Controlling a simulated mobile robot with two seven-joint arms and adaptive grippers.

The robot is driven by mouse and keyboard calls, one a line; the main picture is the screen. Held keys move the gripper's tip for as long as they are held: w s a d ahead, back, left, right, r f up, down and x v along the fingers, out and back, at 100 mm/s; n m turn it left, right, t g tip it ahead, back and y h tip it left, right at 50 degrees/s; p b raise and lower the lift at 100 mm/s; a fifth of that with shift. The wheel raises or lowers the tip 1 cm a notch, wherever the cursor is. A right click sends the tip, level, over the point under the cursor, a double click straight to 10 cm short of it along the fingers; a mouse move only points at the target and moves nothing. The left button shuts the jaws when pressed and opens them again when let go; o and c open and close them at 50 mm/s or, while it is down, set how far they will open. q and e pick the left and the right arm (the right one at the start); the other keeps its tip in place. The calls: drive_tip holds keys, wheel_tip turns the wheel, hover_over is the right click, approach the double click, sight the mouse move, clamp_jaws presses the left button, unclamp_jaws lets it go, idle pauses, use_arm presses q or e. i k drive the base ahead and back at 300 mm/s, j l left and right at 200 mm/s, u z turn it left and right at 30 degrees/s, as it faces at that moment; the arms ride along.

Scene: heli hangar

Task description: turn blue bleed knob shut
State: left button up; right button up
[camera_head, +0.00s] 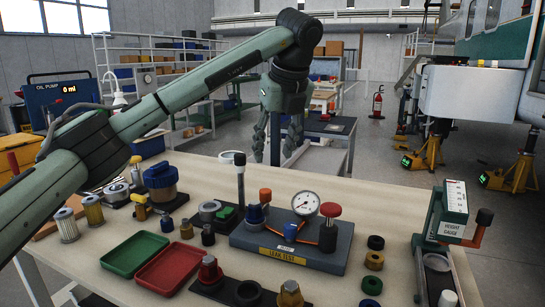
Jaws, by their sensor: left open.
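A grey test block (320,255) with a yellow "LEAK TEST" label sits on the bench. The block also bears a round dial gauge (306,203), a red-topped knob (331,211) and an orange cap (265,195). My left gripper (277,152) is open and empty, fingers down, above and beyond the block, apart from it. My right gripper is out of view.
A black post (240,178) rises at the block's back left. A green height gauge (448,211) stands at right. Green (134,253) and red (169,268) trays lie at left, with several fittings around. Bare bench top (375,203) shows right of the block.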

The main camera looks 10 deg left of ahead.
sight(291, 227)
drive_tip(key=k+l, duration=0.15)
drive_tip(key=k, duration=0.35)
drive_tip(key=k+l, duration=0.1)
drive_tip(key=k, duration=0.4)
drive_tip(key=k+l, duration=0.15)
drive_tip(key=k, duration=0.3)
